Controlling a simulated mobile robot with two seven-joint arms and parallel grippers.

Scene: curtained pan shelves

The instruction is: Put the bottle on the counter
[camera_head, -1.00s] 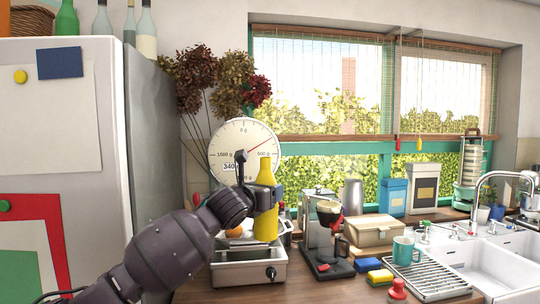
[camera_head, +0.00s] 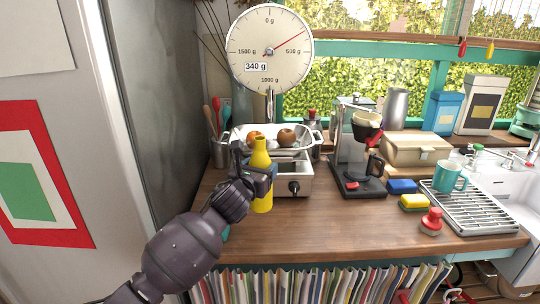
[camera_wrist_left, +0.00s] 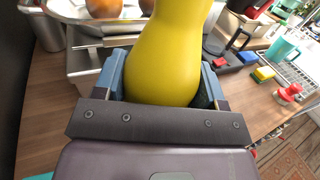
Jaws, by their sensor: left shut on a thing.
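The yellow bottle (camera_head: 261,178) is upright in my left gripper (camera_head: 258,172), in front of the kitchen scale. In the left wrist view the bottle (camera_wrist_left: 168,55) fills the space between the two blue-grey fingers of the gripper (camera_wrist_left: 165,85), which is shut on it. The wooden counter (camera_head: 340,232) spreads below and to the right of the bottle. Whether the bottle's base touches the counter cannot be told. My right gripper is in neither view.
Behind the bottle stands the scale (camera_head: 270,50), its metal pan (camera_head: 308,130) holding round fruit. A coffee machine (camera_head: 350,150), a sponge (camera_head: 413,202), a red stopper-like object (camera_head: 432,220) and a drying rack (camera_head: 480,215) stand to the right. The counter's front middle is clear.

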